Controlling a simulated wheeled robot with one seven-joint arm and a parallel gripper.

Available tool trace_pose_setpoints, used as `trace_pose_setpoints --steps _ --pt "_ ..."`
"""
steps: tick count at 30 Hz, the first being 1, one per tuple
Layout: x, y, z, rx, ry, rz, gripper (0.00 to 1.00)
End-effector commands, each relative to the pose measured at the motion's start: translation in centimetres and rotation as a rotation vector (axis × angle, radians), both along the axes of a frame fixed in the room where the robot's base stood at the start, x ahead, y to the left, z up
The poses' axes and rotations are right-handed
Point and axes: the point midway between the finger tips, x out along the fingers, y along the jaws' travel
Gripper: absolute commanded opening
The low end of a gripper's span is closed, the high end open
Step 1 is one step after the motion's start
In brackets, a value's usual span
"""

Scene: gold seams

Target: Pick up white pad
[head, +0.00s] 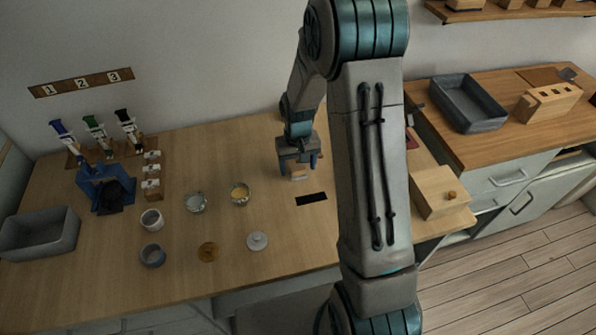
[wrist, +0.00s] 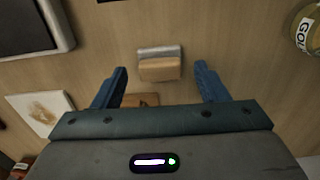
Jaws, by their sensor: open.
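My gripper (head: 299,163) hangs over the back middle of the table, pointing down. In the wrist view its two blue fingers (wrist: 161,72) are spread, with nothing held between them. A small block (wrist: 160,64), tan with a pale grey-white strip along one side, lies ahead of the gap between the fingertips; it also shows under the gripper in the head view (head: 299,176). A flat white square with a brown smear (wrist: 42,110) lies left of the fingers in the wrist view. I cannot tell for sure which of these is the white pad.
Another wooden piece (wrist: 141,100) lies partly hidden behind my gripper.

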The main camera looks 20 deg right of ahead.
Motion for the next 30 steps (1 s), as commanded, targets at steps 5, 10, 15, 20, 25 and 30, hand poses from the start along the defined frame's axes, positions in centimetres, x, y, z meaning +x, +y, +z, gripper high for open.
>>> trace_pose_setpoints --steps 5,10,15,20,25,30 --pt "0.0 0.0 -0.5 0.000 0.000 0.000 0.67" --pt "0.0 0.0 -0.5 0.000 -0.001 0.000 0.56" --pt "0.0 0.0 -0.5 0.000 -0.001 0.000 0.19" --pt "0.0 0.0 -0.5 0.000 -0.001 0.000 0.19" --pt "0.0 0.0 -0.3 0.000 -0.002 0.000 0.19" --pt "0.1 0.0 0.8 0.000 -0.004 0.000 0.19"
